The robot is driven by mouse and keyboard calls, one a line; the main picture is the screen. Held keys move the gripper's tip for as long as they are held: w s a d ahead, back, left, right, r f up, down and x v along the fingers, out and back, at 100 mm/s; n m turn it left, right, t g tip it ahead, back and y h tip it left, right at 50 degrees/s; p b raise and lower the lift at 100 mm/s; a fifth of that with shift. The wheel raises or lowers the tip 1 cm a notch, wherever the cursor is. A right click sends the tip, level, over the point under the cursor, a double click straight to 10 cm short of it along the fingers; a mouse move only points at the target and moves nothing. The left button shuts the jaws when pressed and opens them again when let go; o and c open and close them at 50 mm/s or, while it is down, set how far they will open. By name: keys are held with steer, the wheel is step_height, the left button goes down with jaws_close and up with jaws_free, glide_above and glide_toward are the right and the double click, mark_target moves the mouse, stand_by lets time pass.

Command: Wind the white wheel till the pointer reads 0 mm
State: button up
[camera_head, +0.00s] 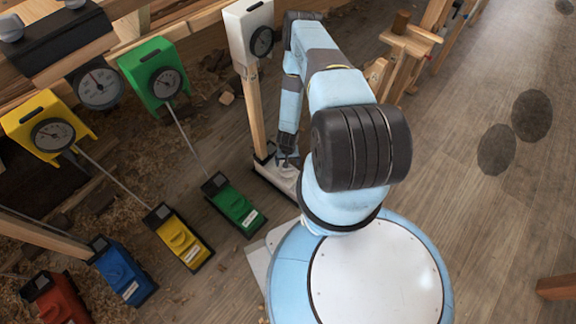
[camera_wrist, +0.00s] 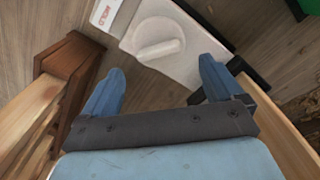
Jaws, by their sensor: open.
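The white wheel (camera_wrist: 152,32) is a round knob with a raised bar across it, on a white base block (camera_wrist: 185,62) on the floor. In the head view the base block (camera_head: 284,177) is partly hidden by my arm. My gripper (camera_wrist: 161,70) is open, its two blue fingers apart either side of the wheel's bar and nearer the camera, with nothing between them. In the head view my gripper (camera_head: 287,160) points down over the block. The white gauge box (camera_head: 246,28) stands on a wooden post with a dark dial (camera_head: 262,41); its pointer is too small to read.
Green (camera_head: 236,205), yellow (camera_head: 180,237), blue (camera_head: 122,271) and red (camera_head: 56,298) base units lie in a row to the left. Green (camera_head: 155,70) and yellow (camera_head: 48,127) gauges stand behind them. A wooden post (camera_head: 251,110) rises close beside my gripper.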

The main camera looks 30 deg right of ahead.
step_height(320, 180, up, 9)
steer(key=shift+f, duration=0.2)
stand_by(0.5)
